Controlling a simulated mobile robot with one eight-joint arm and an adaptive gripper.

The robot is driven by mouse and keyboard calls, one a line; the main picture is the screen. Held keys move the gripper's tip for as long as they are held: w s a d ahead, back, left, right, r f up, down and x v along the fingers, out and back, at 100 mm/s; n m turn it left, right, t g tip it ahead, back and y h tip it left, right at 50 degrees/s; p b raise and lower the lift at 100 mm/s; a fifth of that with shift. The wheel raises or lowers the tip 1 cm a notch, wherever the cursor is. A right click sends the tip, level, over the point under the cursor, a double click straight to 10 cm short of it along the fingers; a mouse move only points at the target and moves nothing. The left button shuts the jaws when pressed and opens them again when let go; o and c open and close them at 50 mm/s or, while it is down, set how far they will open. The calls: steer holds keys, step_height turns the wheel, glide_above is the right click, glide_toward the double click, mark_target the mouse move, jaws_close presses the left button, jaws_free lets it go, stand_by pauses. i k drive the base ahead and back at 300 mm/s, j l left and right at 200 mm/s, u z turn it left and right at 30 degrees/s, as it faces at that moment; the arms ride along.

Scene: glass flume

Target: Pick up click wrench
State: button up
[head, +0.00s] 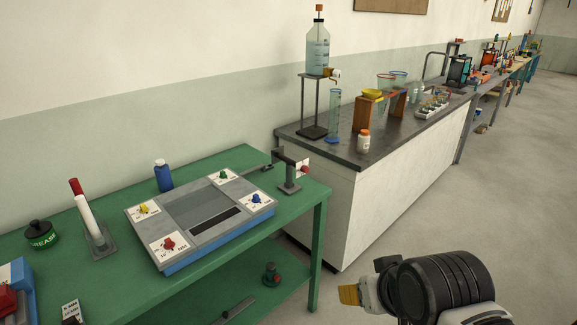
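I cannot make out a click wrench for certain in the head view. A dark grey bar-like object (238,308) lies on the lower shelf of the green bench, partly cut off by the bottom edge; I cannot tell whether it is the wrench. My gripper (349,294) shows at the lower right, at the end of my black and grey arm. Its yellow-orange tip points left, over the floor and to the right of the green bench, apart from everything on it. Its fingers are not clear enough to tell open from shut.
The green bench (135,285) holds a grey panel with coloured knobs (200,217), a blue bottle (163,176), a grease pot (40,235), a red-and-white tube (87,215) and a grey stand (289,178). A dark-topped lab counter (345,150) stands behind. Floor at right is clear.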

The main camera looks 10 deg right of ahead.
mark_target(278, 153)
steer(key=i+j+u, duration=0.1)
steer(key=j+u, duration=0.15)
steer(key=i+j+u, duration=0.2)
steer(key=j, duration=0.25)
steer(key=i+j+u, duration=0.1)
steer(key=j+u, duration=0.15)
steer(key=j, duration=0.05)
